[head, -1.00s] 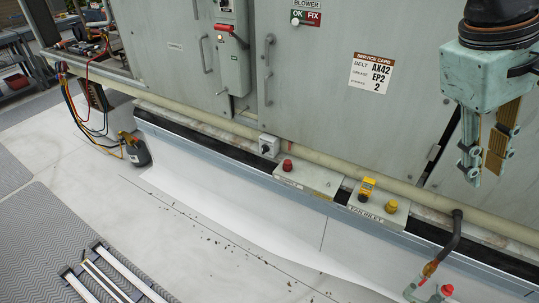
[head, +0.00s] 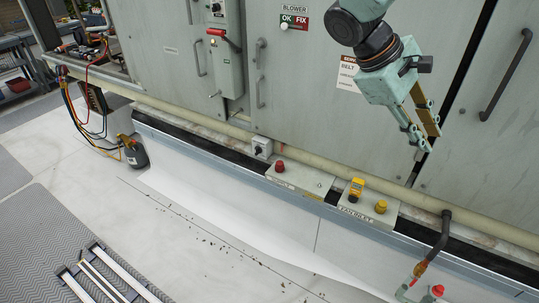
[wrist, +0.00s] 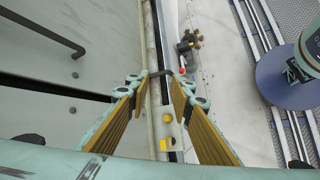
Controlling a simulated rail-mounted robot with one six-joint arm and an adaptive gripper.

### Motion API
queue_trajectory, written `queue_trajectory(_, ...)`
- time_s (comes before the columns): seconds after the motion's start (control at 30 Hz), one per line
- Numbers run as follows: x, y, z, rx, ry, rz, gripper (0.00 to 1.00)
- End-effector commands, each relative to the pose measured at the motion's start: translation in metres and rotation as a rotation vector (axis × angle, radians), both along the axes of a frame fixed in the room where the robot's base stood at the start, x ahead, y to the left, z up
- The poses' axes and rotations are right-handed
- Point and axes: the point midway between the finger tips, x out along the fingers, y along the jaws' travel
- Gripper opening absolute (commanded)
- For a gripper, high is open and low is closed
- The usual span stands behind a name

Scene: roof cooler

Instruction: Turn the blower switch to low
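A small light grey box with a dark rotary knob (head: 261,148) sits on the ledge below the cabinet doors in the head view. It may be the blower switch, but its markings are too small to read. A "BLOWER" sign (head: 295,8) is at the top of the cabinet. My gripper (head: 427,128) is in front of the cabinet, to the right of the knob box and slightly higher in the picture. It points downward and is well apart from the box. In the wrist view its fingers (wrist: 160,88) are spread with nothing between them.
A box with a red button (head: 304,181) and a box labelled "FAN INLET" (head: 368,208) with yellow parts sit along the ledge. A red-handled switch box (head: 230,62) is on the cabinet. A pale pipe (head: 320,168) runs along its base. Door handles stick out.

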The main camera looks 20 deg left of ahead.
Motion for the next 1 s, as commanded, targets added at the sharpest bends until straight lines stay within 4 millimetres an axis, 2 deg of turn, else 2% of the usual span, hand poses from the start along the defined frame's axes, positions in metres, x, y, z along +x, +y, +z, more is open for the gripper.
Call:
queue_trajectory(0.47, 0.076, 0.053, -0.037, -0.175, 0.057, 0.195, 0.21)
queue_trajectory(1.0, 0.150, 0.132, -0.088, -0.376, 0.100, 0.414, 0.21)
